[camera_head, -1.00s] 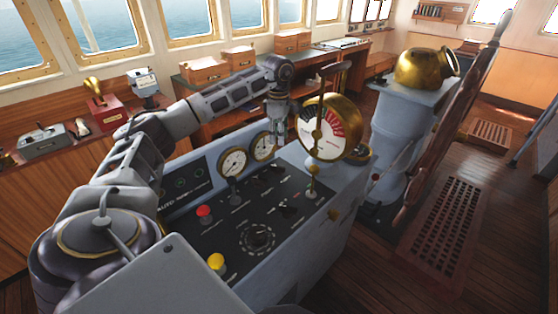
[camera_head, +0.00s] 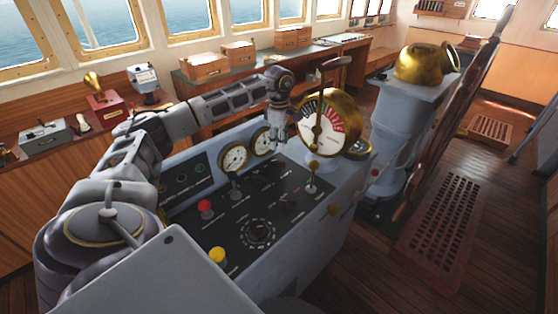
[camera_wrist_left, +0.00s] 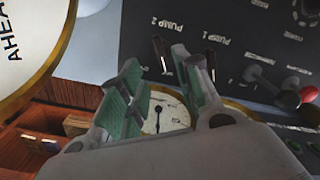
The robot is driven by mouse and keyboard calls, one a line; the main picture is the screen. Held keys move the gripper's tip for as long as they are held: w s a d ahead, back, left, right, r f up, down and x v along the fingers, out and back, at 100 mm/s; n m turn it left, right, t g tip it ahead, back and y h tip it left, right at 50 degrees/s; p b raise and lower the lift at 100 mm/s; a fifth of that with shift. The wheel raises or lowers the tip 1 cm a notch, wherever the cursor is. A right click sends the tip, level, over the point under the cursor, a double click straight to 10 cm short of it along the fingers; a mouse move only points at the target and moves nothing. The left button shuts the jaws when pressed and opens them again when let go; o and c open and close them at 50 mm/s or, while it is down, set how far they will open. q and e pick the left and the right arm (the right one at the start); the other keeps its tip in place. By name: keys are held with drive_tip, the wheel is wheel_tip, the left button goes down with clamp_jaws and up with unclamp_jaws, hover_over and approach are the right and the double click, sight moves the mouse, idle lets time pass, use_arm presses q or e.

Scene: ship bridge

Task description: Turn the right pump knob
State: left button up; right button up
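The right pump knob (camera_wrist_left: 159,48), a dark narrow lever under the upside-down PUMP 2 label, shows in the left wrist view, which looks at the panel inverted. The other pump knob (camera_wrist_left: 210,63) is beside it under the PUMP 1 label. My left gripper (camera_wrist_left: 157,60) is open, its green-padded fingers apart and empty. The right pump knob appears in the gap just beyond the fingertips; contact cannot be seen. In the head view my left gripper (camera_head: 281,142) hangs fingers down over the back of the console panel (camera_head: 225,225). My right gripper is not in view.
The brass telegraph dial (camera_head: 322,128) stands close to the right of the gripper. Two round gauges (camera_head: 234,158) are behind the panel. A red knob (camera_head: 205,207), yellow knob (camera_head: 217,255) and round dial (camera_head: 258,232) are nearer the front. Space above the panel's front is clear.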

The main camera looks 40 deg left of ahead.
sight(279, 162)
use_arm(q)
wheel_tip(279, 162, down, 9)
drive_tip(key=shift+f+p, duration=0.1)
drive_tip(key=shift+p, duration=0.35)
drive_tip(key=shift+c, duration=0.3)
clamp_jaws()
